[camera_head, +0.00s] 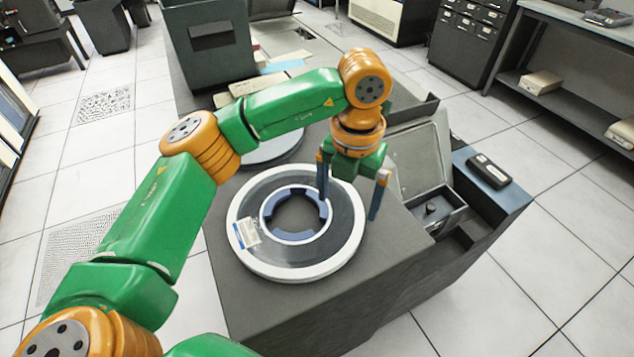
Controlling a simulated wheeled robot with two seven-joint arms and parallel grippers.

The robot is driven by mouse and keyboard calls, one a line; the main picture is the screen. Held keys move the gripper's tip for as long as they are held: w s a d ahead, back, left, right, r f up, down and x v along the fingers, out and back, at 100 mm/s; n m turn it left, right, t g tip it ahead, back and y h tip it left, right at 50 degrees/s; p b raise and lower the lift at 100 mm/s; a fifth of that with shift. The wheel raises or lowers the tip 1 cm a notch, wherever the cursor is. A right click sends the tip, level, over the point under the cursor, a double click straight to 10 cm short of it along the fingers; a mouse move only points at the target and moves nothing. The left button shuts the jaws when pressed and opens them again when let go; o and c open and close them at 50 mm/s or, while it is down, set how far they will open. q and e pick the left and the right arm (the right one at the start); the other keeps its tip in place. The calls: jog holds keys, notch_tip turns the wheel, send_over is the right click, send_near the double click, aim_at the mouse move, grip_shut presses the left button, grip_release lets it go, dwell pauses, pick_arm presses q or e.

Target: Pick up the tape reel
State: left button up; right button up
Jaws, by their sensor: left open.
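The tape reel (297,267) lies flat on the dark grey desk top (365,300). It has a white rim, dark tape, a blue inner hub and a small white-and-blue label on its left. My left gripper (348,205) is open and points down over the reel's right side. Nothing is held between the fingers. I cannot tell whether the fingers touch the reel. My right gripper is not in view.
Another round reel (275,150) lies behind, partly hidden by my left arm. A grey box with an open lid (419,160) stands to the right, beside a small black device (489,171). A grey-green bin (212,55) stands at the back. Tiled floor surrounds the desk.

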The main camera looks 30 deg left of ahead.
aim_at(341, 232)
pick_arm(q)
jog(key=shift+s+f, duration=0.1)
jog(key=shift+f, duration=0.25)
jog(key=s+f+p, duration=0.2)
jog(key=shift+s+p, duration=0.25)
jog(key=shift+p, duration=0.15)
notch_tip(341, 232, down, 4)
jog(key=shift+r, duration=0.25)
jog(key=shift+w+d+f, duration=0.1)
jog(key=shift+w+f, duration=0.05)
jog(key=shift+w, duration=0.2)
jog(key=shift+c, duration=0.4)
jog(key=shift+s, duration=0.2)
jog(key=c, duration=1.1)
grip_shut()
jog(key=shift+w, duration=0.1)
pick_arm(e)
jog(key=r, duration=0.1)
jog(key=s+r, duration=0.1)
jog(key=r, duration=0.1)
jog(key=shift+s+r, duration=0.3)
pick_arm(q)
jog(key=shift+r, duration=0.2)
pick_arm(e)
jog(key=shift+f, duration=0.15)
